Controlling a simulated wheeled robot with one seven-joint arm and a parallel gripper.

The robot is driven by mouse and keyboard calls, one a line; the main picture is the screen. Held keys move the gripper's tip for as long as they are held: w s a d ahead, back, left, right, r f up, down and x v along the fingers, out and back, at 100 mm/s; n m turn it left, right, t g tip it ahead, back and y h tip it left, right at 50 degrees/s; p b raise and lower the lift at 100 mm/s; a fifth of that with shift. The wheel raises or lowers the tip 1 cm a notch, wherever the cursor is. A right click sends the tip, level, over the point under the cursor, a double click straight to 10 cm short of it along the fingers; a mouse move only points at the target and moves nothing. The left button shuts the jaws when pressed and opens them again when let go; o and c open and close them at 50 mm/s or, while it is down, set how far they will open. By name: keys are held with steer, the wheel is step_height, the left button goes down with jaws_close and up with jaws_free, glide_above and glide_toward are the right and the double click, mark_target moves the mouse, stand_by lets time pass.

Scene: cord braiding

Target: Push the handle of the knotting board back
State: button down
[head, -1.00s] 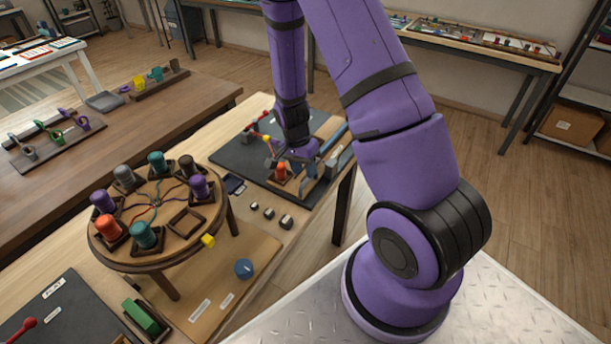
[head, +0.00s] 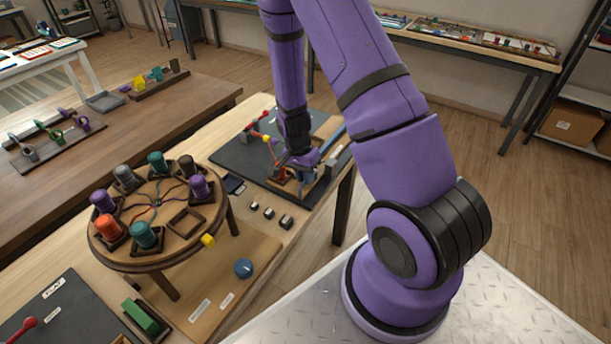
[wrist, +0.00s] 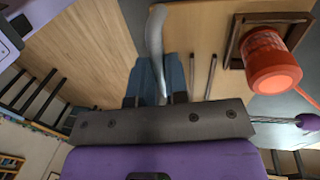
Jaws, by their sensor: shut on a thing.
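The knotting board (head: 235,155) is a dark board at the far end of the light workbench. A red-ended handle (head: 262,118) lies along its far side, with a yellow piece near it. My gripper (head: 302,162) is low over the board's right part and hides some of its fittings. In the wrist view my blue fingers (wrist: 160,85) are closed around a pale grey curved piece (wrist: 156,40); I cannot tell whether it is the handle. An orange-red bobbin (wrist: 272,62) sits in a square wooden holder right of the fingers, apart from them.
A rod with a purple knob (wrist: 307,122) is at the right. A round braiding table (head: 165,243) with several bobbins stands nearer. Small dark blocks (head: 269,213) lie on the bench, whose right edge is close.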

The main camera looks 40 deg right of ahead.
steer(key=w, duration=0.1)
steer(key=w+a, duration=0.1)
steer(key=w, duration=0.2)
steer(key=shift+w+a, duration=0.3)
steer(key=shift+a, duration=0.05)
steer(key=c, duration=1.1)
jaws_free()
steer(key=r, duration=0.3)
steer(key=w+r, duration=0.1)
steer(key=r, duration=0.3)
steer(key=w+r, duration=0.1)
steer(key=r, duration=0.2)
steer(key=shift+a+r, duration=0.3)
steer(key=shift+a, duration=0.1)
